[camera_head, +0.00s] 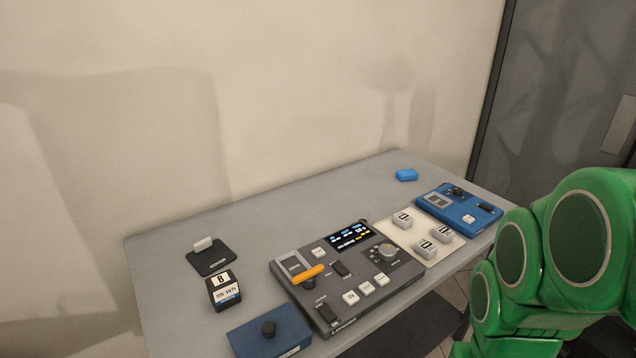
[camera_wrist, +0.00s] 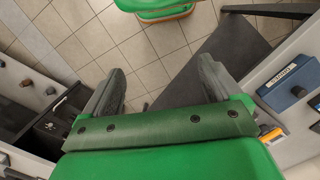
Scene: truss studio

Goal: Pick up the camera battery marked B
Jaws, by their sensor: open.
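The camera battery marked B (camera_head: 224,290) stands on the left part of the grey table in the head view. It is a dark block with a white label bearing the letter B and more print below. My gripper (camera_wrist: 160,88) shows in the wrist view with its two dark fingers wide apart and nothing between them. It hangs over the tiled floor beside furniture, away from the battery. The battery does not show in the wrist view. In the head view my green arm is at the right, and the gripper itself is out of sight.
Near the battery are a dark pad with a white piece (camera_head: 211,258) and a blue box with a black knob (camera_head: 285,338). A grey control panel (camera_head: 404,268) with an orange handle sits right of it. Farther right are a white board (camera_head: 462,240) and a blue panel (camera_head: 485,222).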

